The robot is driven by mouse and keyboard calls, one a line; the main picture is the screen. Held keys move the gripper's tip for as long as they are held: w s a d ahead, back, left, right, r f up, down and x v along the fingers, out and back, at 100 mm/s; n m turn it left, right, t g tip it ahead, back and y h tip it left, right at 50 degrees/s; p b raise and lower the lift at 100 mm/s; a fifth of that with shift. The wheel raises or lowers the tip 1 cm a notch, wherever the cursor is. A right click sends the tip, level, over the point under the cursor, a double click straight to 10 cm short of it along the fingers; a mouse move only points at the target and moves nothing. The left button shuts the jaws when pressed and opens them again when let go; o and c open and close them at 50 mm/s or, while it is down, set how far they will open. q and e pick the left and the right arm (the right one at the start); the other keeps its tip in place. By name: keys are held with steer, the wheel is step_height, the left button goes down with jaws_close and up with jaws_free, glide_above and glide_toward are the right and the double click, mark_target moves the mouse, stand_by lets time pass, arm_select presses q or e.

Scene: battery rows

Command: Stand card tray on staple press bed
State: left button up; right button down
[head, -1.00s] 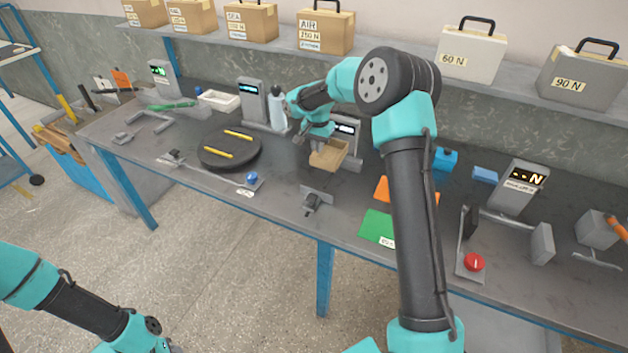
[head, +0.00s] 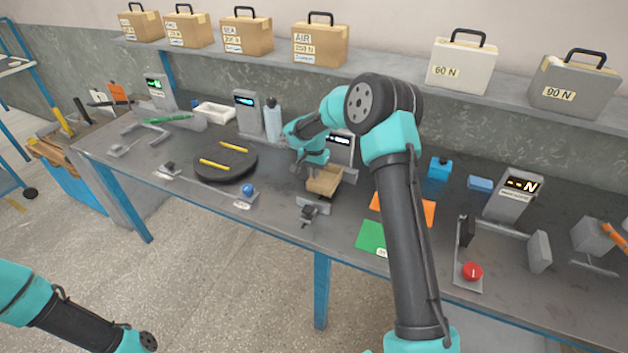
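The card tray (head: 324,181) is a small open tan box over the middle of the bench, in front of a grey unit with a lit display (head: 342,142). My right gripper (head: 312,170) is at the tray's left rear edge and appears shut on it; the fingertips are small and partly hidden. I cannot tell whether the tray touches the surface below. No label marks the staple press; the grey unit behind the tray may be it, and its bed is largely hidden. My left arm is at the lower left, its gripper out of view.
A black turntable (head: 210,174) with yellow bars lies left of the tray. A small dark fixture (head: 312,212) stands in front. Green (head: 371,237) and orange (head: 415,208) sheets lie to the right, partly behind my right arm. A bottle (head: 272,122) stands behind.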

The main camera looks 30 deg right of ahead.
steer(key=shift+f, duration=1.85)
steer(key=shift+f, duration=0.15)
steer(key=c, duration=1.3)
jaws_free()
steer(key=shift+c, duration=0.2)
step_height(320, 180, up, 12)
steer(key=shift+r, duration=0.15)
steer(key=shift+o, duration=0.4)
